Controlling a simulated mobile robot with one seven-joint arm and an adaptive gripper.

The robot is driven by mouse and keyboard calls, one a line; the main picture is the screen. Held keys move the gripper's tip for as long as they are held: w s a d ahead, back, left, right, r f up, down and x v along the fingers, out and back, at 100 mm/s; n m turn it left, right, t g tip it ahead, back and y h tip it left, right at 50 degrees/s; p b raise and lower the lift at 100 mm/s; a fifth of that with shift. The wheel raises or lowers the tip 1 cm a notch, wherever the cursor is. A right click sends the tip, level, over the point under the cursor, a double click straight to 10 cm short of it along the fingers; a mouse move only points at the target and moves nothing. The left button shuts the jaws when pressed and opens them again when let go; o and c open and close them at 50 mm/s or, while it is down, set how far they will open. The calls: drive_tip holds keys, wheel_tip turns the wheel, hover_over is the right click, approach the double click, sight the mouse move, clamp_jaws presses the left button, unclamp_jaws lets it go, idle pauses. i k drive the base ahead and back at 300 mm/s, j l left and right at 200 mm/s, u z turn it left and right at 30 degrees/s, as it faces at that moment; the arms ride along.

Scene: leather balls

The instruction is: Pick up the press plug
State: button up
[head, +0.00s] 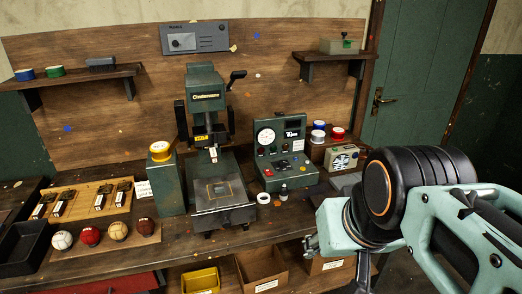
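I cannot say for sure which thing is the press plug. A small dark-topped piece (284,191) with a pale base stands on the bench in front of the green control box (284,155), and may be it. The green press (205,84) stands to the left, with a small white tag hanging under its head. My arm comes in from the right. A part of my gripper (364,268) shows at the lower edge, to the right of and nearer than the small piece. Its fingertips are not clear, and I see nothing held.
A white ring (263,198) lies beside the small piece. Tape rolls (318,132) and a beige meter (341,158) stand right of the control box. Several balls (118,231), a tool board (95,203) and a black tray (24,247) are at left. Boxes (262,268) sit below the bench.

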sight(283, 194)
drive_tip(key=i+l+u, duration=0.3)
drive_tip(key=i+l, duration=0.5)
drive_tip(key=l, duration=0.05)
